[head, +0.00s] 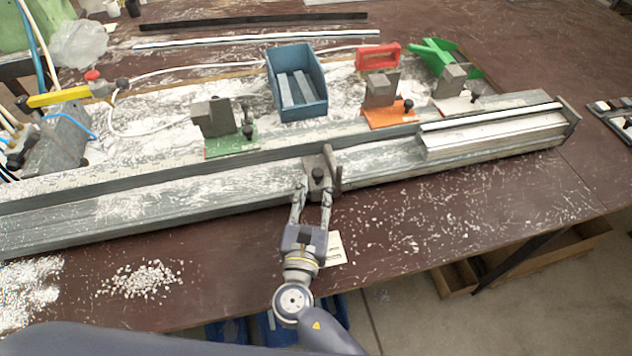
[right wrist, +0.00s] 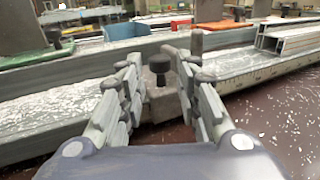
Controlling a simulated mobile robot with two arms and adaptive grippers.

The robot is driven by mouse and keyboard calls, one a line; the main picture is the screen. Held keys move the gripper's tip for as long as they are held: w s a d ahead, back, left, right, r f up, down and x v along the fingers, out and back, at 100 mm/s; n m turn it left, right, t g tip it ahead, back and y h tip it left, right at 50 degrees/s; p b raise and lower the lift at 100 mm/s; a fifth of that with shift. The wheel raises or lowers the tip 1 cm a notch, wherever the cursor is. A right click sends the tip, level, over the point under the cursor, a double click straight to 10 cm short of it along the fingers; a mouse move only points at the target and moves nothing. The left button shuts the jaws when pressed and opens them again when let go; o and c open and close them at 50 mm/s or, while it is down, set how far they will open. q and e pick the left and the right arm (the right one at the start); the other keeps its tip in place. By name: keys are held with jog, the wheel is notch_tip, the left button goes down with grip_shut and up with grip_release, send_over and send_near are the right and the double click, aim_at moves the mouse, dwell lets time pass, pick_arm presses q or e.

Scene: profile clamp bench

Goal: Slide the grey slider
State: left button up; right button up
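The grey slider (head: 319,175) is a block with a dark knob, sitting on the long grey rail (head: 390,168) near its middle. In the right wrist view the slider (right wrist: 165,104) and its black knob (right wrist: 159,66) show between my fingers. My right gripper (head: 313,190) reaches in from the front edge of the bench, with its fingers apart, one on each side of the slider's near end. It also shows in the right wrist view (right wrist: 158,75). I cannot tell whether the fingers touch the block. My left gripper is out of view.
A light metal profile (head: 490,133) lies on the rail's right part, ending at an end plate (head: 568,115). Behind the rail stand clamp blocks on green (head: 232,142) and orange (head: 388,114) bases, and a blue bin (head: 297,85). Metal chips (head: 140,280) lie at front left.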

jog(key=s, duration=0.9)
jog(key=shift+s+a, duration=0.15)
jog(key=shift+a, duration=0.2)
